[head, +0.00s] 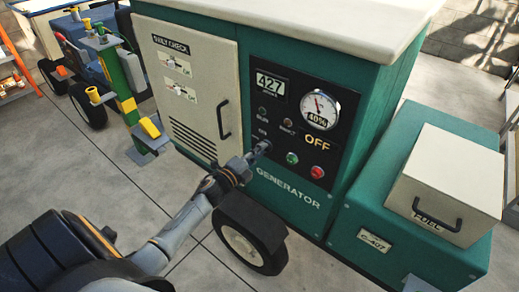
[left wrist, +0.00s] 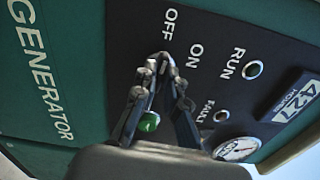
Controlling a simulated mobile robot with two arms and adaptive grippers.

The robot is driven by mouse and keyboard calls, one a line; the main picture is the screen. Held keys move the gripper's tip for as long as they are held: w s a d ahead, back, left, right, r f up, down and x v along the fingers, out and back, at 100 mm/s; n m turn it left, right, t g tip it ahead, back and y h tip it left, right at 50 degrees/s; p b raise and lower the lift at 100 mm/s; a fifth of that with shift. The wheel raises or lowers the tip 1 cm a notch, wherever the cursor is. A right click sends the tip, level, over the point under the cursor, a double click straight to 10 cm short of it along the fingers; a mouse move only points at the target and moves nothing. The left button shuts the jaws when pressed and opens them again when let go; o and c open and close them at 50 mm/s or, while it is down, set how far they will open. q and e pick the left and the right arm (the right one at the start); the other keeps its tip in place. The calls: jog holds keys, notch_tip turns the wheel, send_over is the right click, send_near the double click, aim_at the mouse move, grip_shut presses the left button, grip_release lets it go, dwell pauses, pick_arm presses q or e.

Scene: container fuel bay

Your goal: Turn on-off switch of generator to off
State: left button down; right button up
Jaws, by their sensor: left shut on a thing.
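The green generator (head: 285,195) stands in the middle of the head view with a black control panel (head: 333,98). My left gripper (head: 264,147) is at the panel's lower left. In the left wrist view my left gripper (left wrist: 161,63) is shut at the panel beside the OFF and ON labels (left wrist: 183,35), on the on-off switch, which its fingers mostly hide. The switch's exact position cannot be told. The panel shows amber OFF text (head: 317,142) under a round gauge (head: 319,106) reading 40%. My right gripper is not in view.
A green button (head: 292,158) and a red button (head: 317,172) sit close right of my left gripper. A vented cabinet door (head: 196,90) is to its left. A fuel box (head: 445,185) stands at right. A wheel (head: 252,240) is below the generator.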

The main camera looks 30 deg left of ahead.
pick_arm(q)
jog(key=shift+n, duration=0.7)
jog(key=c, duration=1.4)
grip_release()
jog(key=s+a, duration=0.1)
jog(key=s, duration=1.1)
